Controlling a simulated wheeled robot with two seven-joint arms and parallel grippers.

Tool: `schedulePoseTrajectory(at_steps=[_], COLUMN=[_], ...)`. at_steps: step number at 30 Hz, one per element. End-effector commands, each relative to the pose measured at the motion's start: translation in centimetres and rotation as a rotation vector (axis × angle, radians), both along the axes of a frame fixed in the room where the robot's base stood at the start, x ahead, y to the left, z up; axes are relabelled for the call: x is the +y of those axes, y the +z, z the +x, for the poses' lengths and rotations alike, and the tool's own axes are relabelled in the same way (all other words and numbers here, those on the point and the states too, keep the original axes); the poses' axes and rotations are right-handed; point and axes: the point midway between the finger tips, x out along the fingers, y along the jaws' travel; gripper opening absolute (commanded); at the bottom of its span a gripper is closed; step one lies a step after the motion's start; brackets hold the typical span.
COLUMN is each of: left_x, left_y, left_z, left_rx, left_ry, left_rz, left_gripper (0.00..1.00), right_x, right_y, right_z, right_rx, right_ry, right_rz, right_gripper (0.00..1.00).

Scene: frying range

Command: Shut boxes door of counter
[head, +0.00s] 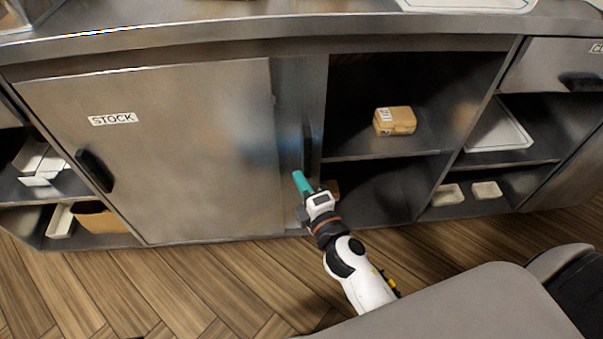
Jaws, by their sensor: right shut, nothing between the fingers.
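The steel counter (230,38) has a sliding door marked STOCK (190,150) on its left part, with a black handle (95,171) at that door's left edge. A second door panel (300,110) shows as a narrow strip behind it, with a dark vertical handle (307,143). To the right of this strip the compartment is open, and a brown box (395,121) sits on its upper shelf. My right gripper (302,184), with teal fingertips, is shut and empty just below the dark handle, in front of the strip. Whether it touches the panel I cannot tell. My left gripper is not in view.
Open shelves at the right hold a tray (499,128) and small containers (447,195). A drawer (550,68) with a black handle is above them. Open shelves at the far left hold white containers and a brown box (97,219). The wooden floor (200,285) in front is clear.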

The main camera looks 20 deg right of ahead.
Motion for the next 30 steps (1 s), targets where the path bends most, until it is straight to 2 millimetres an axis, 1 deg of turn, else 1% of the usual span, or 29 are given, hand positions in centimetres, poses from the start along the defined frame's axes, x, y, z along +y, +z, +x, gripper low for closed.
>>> schedulePoseTrajectory(at_steps=[5, 12, 15, 16, 18, 21, 25, 30], left_x=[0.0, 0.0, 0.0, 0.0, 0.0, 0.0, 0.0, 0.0], left_y=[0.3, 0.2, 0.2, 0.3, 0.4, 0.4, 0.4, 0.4], left_z=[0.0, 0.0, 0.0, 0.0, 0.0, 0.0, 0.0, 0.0], left_rx=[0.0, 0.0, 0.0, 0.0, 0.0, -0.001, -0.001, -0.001], left_ry=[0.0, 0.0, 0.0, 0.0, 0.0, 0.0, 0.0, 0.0], left_rz=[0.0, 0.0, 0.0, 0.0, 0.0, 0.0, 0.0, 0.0], left_gripper=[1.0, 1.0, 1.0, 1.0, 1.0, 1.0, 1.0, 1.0], right_x=[0.2, 0.4, 0.4, -0.4, -1.5, -2.5, -3.2, -3.4], right_y=[0.2, 0.1, 0.0, -0.1, 0.0, 0.0, 0.0, 0.0], right_z=[2.9, 8.0, 9.8, 9.2, 8.8, 8.5, 8.3, 8.2], right_rx=[-0.001, 0.0, 0.002, 0.005, 0.005, 0.005, 0.004, 0.004], right_ry=[0.001, 0.001, 0.0, -0.001, 0.0, -0.001, 0.0, 0.0], right_rz=[0.001, 0.002, 0.001, -0.001, 0.0, 0.001, 0.003, 0.005], right_gripper=[0.0, 0.0, 0.0, 0.0, 0.0, 0.0, 0.0, 0.0])
